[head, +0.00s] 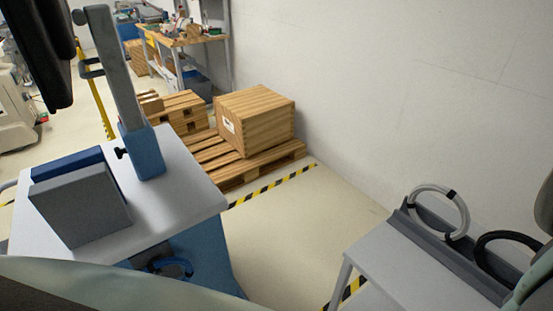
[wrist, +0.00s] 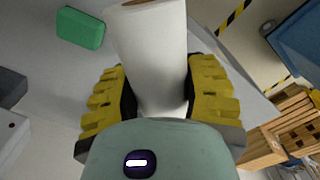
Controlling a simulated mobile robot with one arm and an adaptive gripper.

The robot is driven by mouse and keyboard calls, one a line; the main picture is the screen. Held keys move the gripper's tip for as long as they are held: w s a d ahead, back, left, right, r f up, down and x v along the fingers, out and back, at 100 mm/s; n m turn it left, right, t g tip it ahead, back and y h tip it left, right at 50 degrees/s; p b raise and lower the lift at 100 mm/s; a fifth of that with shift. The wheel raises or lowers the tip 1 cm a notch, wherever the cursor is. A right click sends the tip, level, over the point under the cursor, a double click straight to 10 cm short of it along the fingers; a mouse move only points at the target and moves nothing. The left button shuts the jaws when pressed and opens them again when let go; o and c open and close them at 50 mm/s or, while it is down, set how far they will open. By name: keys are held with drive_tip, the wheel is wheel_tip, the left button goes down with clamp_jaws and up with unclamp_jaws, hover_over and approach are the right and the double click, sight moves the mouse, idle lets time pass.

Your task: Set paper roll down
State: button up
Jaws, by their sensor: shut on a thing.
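The paper roll (wrist: 150,40) is white with a brown core end showing at the top of the wrist view. My gripper (wrist: 160,88) is shut on it, with a yellow-padded finger on each side. A pale grey surface (wrist: 60,75) lies behind the roll in the wrist view. I cannot tell whether the roll touches it. The roll's lower part is hidden by my gripper's body. Neither roll nor fingers can be made out in the head view.
A green block (wrist: 80,28) lies on the pale surface. In the head view, a grey table (head: 415,265) holds cable rings (head: 440,212) at lower right. A white-topped cart (head: 190,195) stands left. A wooden crate (head: 255,118) sits on a pallet (head: 262,166) by the wall.

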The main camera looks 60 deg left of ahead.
drive_tip(key=w+a+r+m, duration=0.3)
drive_tip(key=w+a+r, duration=0.35)
drive_tip(key=r, duration=0.65)
drive_tip(key=w+a+r+m, duration=0.3)
drive_tip(key=w+r, duration=0.7)
drive_tip(key=r, duration=0.2)
wheel_tip(320, 180, up, 40)
drive_tip(key=s+a+m+p, duration=0.2)
drive_tip(key=m+p, duration=0.1)
drive_tip(key=p, duration=2.9)
drive_tip(key=shift+s, duration=0.25)
drive_tip(key=shift+a, duration=0.1)
